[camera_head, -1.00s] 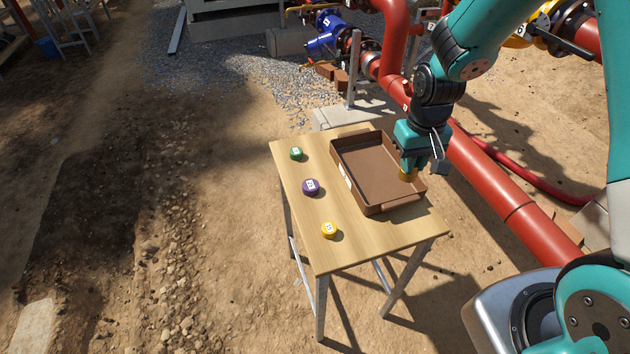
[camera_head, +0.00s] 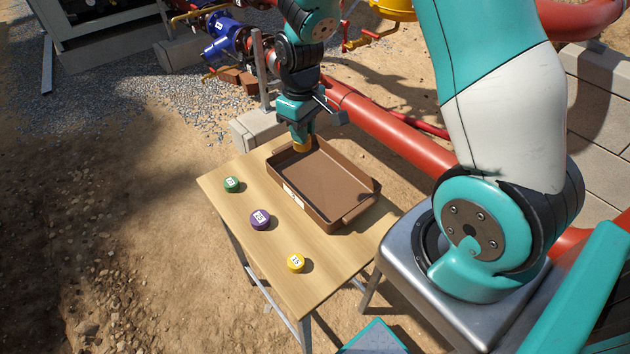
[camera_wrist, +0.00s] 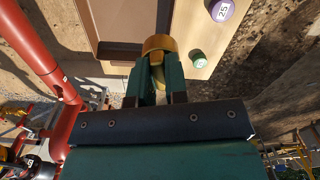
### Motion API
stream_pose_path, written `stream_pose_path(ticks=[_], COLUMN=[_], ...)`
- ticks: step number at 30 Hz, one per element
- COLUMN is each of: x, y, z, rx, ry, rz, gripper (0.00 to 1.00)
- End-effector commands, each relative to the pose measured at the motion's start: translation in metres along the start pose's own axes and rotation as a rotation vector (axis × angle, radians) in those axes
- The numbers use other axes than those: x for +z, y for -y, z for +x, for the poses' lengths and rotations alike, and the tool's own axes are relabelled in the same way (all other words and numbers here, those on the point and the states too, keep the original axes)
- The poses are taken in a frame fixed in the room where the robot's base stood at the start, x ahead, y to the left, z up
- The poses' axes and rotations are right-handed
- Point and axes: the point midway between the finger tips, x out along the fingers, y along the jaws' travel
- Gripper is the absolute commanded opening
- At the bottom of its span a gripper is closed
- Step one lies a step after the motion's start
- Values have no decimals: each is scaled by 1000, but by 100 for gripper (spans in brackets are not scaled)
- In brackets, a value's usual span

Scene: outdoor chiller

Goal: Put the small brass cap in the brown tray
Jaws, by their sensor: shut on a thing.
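My gripper (camera_head: 301,146) is shut on the small brass cap (camera_head: 302,146), a short gold-coloured piece. In the wrist view the cap (camera_wrist: 158,45) sits between the fingertips (camera_wrist: 157,75). The brown tray (camera_head: 338,221) lies on the wooden table, with a white label on its near-left wall. In the head view my gripper and the cap are at the tray's far left corner. In the wrist view the cap shows beside the tray's corner (camera_wrist: 122,50), overlapping its edge. How high the cap is above the tray I cannot tell.
The tray's inside looks empty. Red pipes (camera_head: 400,137) run behind the table.

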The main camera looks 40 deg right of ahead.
Motion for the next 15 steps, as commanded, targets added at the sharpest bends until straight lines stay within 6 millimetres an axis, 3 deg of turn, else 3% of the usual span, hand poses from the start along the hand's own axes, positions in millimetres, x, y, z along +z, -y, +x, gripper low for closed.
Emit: stream_pose_path(ticks=[9,15], x=[-3,2], y=[-40,-58], z=[-4,-12], rx=[4,2], ry=[-3,-1], rz=[-796,-1150], gripper=[0,0])
